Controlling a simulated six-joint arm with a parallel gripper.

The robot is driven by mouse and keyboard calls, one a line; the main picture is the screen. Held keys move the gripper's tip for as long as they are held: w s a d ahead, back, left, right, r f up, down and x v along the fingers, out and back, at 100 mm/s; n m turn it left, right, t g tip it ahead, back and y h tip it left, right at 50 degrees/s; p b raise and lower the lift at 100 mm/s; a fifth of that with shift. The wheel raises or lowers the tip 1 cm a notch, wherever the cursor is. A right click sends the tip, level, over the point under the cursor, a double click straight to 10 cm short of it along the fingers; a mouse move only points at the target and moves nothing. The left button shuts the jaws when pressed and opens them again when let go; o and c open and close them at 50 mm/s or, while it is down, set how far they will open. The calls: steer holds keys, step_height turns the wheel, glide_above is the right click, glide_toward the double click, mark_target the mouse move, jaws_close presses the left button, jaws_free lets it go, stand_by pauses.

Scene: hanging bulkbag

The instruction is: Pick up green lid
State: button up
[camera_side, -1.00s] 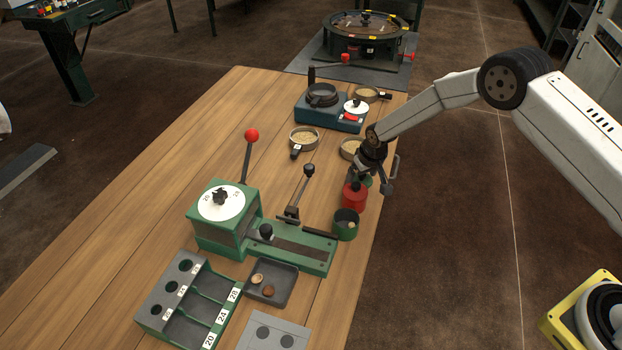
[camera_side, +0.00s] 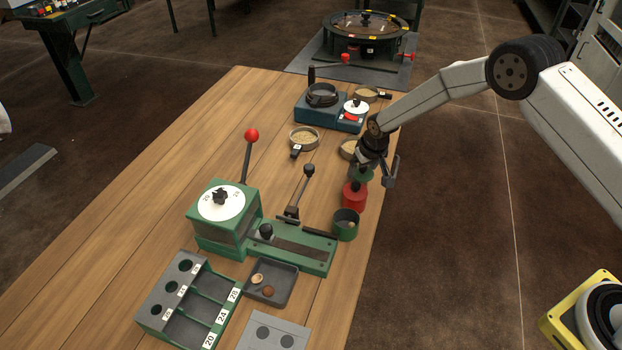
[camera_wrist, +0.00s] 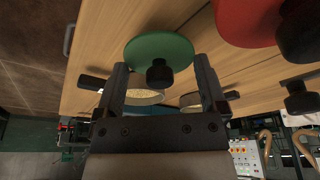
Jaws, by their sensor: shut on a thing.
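The green lid (camera_wrist: 160,48) is a round disc with a black knob, seen in the wrist view between my two fingers. My gripper (camera_wrist: 161,72) is shut on the lid, with one finger at each side of it. In the side view my gripper (camera_side: 370,177) is just behind the red canister, over the right part of the table. The lid (camera_side: 360,174) shows there as a small green patch under the gripper, partly hidden by it. Its height above the table is hard to tell.
The red canister (camera_side: 354,198) with a black knob stands close in front of my gripper. An open green cup (camera_side: 345,231) stands nearer the camera. Round pans (camera_side: 303,139) and a blue device (camera_side: 326,120) lie farther back. The table's right edge is close.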

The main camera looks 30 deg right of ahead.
steer(key=s+r, duration=1)
steer(key=s, duration=0.4)
steer(key=shift+d+r, duration=0.25)
steer(key=shift+d, duration=0.15)
steer(key=w+a, duration=0.1)
steer(key=a, duration=1.2)
steer(key=shift+w+f, duration=0.3)
steer(key=shift+f, duration=0.15)
steer(key=shift+a+f, duration=0.1)
steer(key=shift+f, duration=0.1)
steer(key=shift+f, duration=2.95)
steer(key=shift+f, duration=0.2)
